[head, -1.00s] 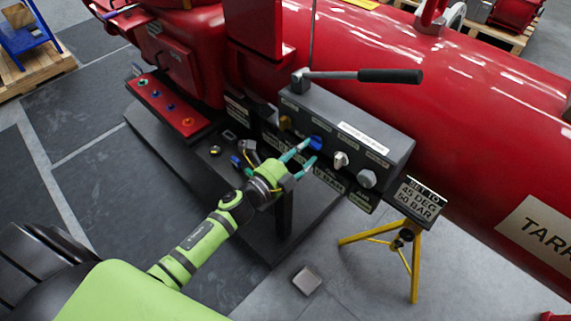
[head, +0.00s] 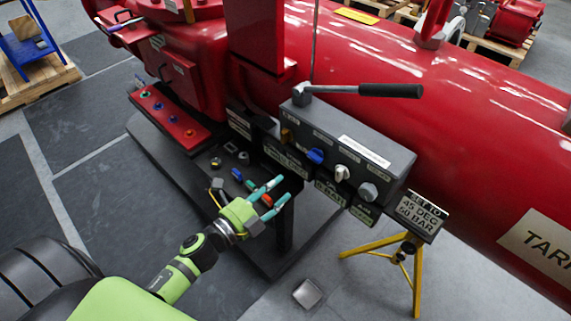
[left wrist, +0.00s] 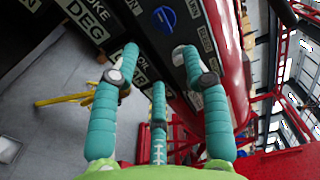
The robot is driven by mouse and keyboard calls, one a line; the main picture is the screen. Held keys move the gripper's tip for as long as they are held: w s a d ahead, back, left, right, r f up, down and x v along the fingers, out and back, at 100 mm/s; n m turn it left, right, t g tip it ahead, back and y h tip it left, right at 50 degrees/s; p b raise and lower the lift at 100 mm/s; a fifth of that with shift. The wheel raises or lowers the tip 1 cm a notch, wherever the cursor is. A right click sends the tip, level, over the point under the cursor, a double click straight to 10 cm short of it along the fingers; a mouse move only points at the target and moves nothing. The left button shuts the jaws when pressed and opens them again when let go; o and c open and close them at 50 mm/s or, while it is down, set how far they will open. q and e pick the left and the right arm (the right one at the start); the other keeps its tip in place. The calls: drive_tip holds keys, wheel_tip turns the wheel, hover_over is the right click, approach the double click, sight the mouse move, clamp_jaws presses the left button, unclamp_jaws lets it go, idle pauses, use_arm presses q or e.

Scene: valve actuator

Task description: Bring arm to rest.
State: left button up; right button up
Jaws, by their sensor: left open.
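My left gripper (head: 279,192) is open and empty, with teal fingers, on the green left arm. It is in front of and below the grey valve control box (head: 390,170), apart from it. The box carries a brass knob (head: 286,135), a blue knob (head: 316,156), a silver knob (head: 342,172) and a grey hex knob (head: 368,191). A lever with a black handle (head: 390,91) lies over the box top. In the left wrist view the gripper's fingers (left wrist: 160,70) are spread, with the blue knob (left wrist: 164,18) beyond them. My right gripper does not show.
A yellow stand (head: 415,275) with a sign reading 45 DEG 50 BAR (head: 420,209) is right of the box. A red panel with coloured buttons (head: 168,115) sits at left. Red pipework (head: 470,130) fills the back.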

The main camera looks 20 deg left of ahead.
use_arm(q)
drive_tip(key=s+a+f+n+g+y, duration=0.1)
drive_tip(key=s+f+n+g+y, duration=0.15)
drive_tip(key=f, duration=0.55)
drive_tip(key=s+a+f+n+g+y, duration=0.1)
drive_tip(key=s+a+f+n, duration=0.2)
drive_tip(key=f, duration=0.6)
drive_tip(key=s+f+n+g+y, duration=0.2)
drive_tip(key=f+n, duration=0.3)
drive_tip(key=f, duration=0.3)
drive_tip(key=s+f+n+g, duration=0.3)
drive_tip(key=s+f, duration=0.3)
drive_tip(key=s, duration=0.3)
drive_tip(key=s+d+f+n+g, duration=0.1)
drive_tip(key=s+f+n+g, duration=0.2)
drive_tip(key=s+f, duration=0.4)
drive_tip(key=s+d+f+n+g, duration=0.1)
drive_tip(key=s+f+n+g, duration=0.2)
drive_tip(key=s, duration=1)
wheel_tip(320, 180, down, 4)
drive_tip(key=shift+s+d+r+g+y, duration=0.15)
drive_tip(key=shift+d+r+g+y, duration=0.15)
drive_tip(key=shift+g, duration=0.45)
drive_tip(key=shift+a+n, duration=0.1)
drive_tip(key=shift+n, duration=0.15)
